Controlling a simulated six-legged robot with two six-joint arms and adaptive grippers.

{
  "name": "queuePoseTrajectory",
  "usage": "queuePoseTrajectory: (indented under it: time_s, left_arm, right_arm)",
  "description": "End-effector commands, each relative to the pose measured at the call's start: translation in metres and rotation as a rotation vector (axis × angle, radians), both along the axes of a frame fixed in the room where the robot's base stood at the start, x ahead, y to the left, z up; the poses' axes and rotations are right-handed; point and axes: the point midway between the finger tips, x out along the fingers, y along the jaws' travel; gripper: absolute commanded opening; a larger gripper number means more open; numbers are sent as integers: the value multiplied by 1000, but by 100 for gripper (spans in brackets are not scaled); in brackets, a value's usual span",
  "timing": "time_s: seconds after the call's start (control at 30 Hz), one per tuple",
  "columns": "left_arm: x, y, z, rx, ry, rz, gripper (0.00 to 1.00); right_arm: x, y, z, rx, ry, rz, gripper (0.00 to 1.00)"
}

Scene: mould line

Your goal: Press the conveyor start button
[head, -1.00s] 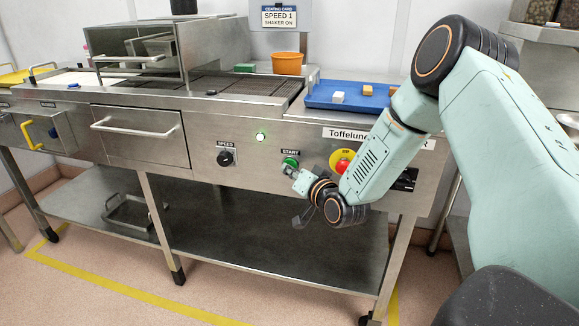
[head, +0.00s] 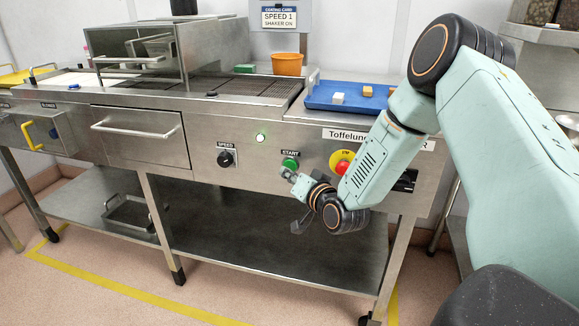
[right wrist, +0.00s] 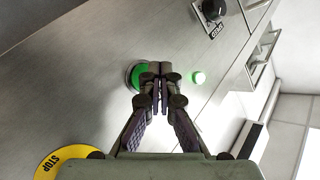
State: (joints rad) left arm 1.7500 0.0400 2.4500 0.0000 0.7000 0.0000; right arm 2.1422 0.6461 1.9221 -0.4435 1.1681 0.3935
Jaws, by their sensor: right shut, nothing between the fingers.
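The green start button (head: 290,163) sits on the steel front panel under a START label. It also shows in the right wrist view (right wrist: 138,76), partly hidden behind my fingers. My right gripper (head: 287,173) is just below and in front of the button in the head view. In the right wrist view its closed fingertips (right wrist: 160,70) overlap the button's edge, with nothing between them. I cannot tell whether they touch it. My left gripper is not in view.
A red stop button (head: 342,167) on a yellow plate is close to my right arm. A black speed knob (head: 225,159) is left of the start button. A blue tray (head: 322,101) with small blocks and an orange tub (head: 287,64) stand on top.

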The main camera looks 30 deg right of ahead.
Motion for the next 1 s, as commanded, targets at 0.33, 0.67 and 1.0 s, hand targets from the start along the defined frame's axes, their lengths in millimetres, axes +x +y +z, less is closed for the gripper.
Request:
queuePoseTrajectory:
  time_s: [0.33,0.67,1.0]
  left_arm:
    - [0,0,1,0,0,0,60]
    - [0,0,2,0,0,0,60]
    - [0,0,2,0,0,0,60]
  right_arm:
    - [-4,6,-1,2,3,2,0]
    - [-23,27,-1,1,2,2,0]
    - [-33,38,-1,0,1,0,0]
